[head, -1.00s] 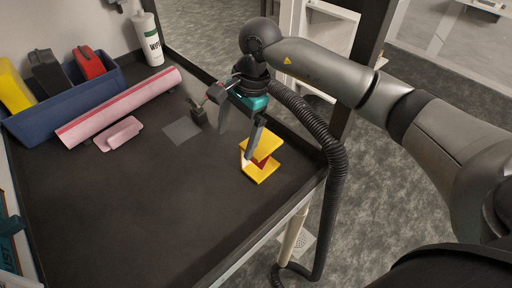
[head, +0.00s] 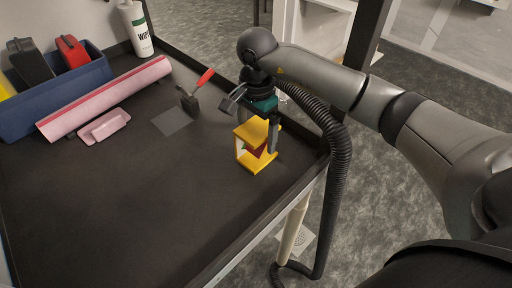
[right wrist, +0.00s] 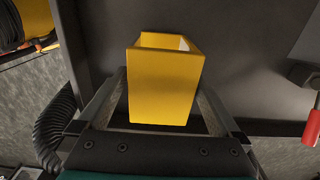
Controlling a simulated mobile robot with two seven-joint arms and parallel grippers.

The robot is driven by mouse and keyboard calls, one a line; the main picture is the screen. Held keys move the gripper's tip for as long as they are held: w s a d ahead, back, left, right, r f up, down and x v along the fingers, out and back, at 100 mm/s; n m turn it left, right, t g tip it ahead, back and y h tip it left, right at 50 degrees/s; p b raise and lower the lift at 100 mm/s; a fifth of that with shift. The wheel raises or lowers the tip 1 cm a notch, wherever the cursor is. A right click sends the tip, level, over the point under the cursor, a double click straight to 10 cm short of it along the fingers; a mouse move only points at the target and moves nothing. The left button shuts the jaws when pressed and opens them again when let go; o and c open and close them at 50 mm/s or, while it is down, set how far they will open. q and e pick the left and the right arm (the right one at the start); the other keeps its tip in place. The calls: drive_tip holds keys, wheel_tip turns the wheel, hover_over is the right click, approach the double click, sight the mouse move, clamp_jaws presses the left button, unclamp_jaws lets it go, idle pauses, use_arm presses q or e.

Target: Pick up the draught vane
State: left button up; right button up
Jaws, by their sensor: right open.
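The draught vane, which I take to be the yellow open frame with a red part inside (head: 245,161), stands on the dark bench top near its right edge. My right gripper (head: 254,122) is directly above and around its upper part, with its fingers spread. In the right wrist view the yellow vane (right wrist: 164,87) lies between the two open fingers (right wrist: 160,98), one on each side. Gaps show beside it, wider toward the finger bases; contact at the tips is not clear. My left gripper is not in view.
A red-handled tool (head: 204,78) stands just left of the gripper, near a grey square (head: 171,122). A pink roll (head: 105,97), a pink block (head: 105,126), a blue bin (head: 38,115) and a white bottle (head: 137,30) are at the back left. The front of the bench is clear.

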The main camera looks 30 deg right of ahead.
drive_tip(key=shift+w+d+f+b, duration=0.1)
drive_tip(key=shift+f+b, duration=0.75)
drive_tip(key=shift+f, duration=0.55)
drive_tip(key=shift+w+d+f+b, duration=0.1)
drive_tip(key=shift+f+b, duration=0.7)
drive_tip(key=shift+f, duration=0.6)
drive_tip(key=shift+r, duration=0.1)
drive_tip(key=c, duration=1.2)
drive_tip(key=shift+c, duration=0.2)
drive_tip(key=shift+r, duration=0.1)
wheel_tip(320, 180, up, 20)
drive_tip(key=p, duration=1.2)
drive_tip(key=shift+s+p, duration=0.15)
drive_tip(key=shift+p, duration=0.2)
